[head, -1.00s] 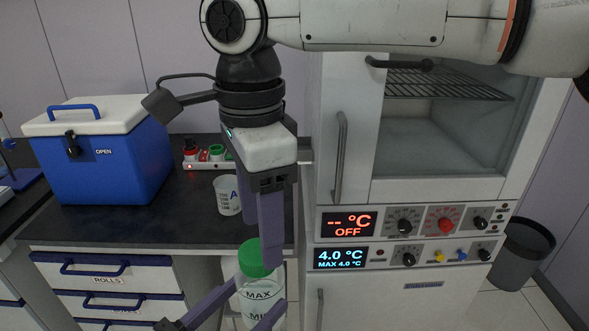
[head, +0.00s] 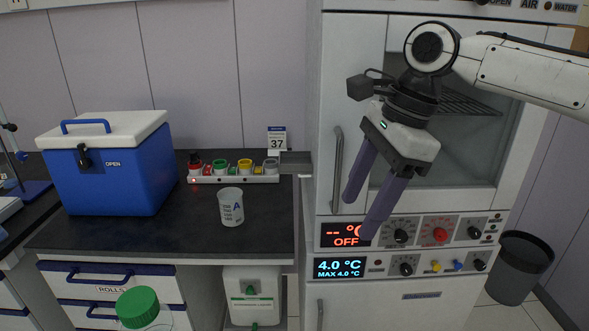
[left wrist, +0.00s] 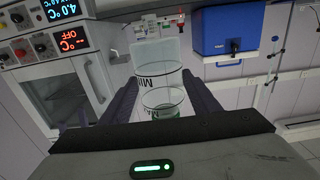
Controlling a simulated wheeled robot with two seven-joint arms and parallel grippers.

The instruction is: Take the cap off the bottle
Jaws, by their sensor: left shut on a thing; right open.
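The bottle (head: 160,325) is at the bottom edge of the head view, and most of it is cut off. Its green cap (head: 138,306) sits on top. In the left wrist view, the clear bottle (left wrist: 158,75) with dark lettering is between the fingers of my left gripper (left wrist: 163,95), which is shut on it. My left gripper is outside the head view. My right gripper (head: 361,215) is open and empty, up and to the right of the bottle, in front of the cabinet.

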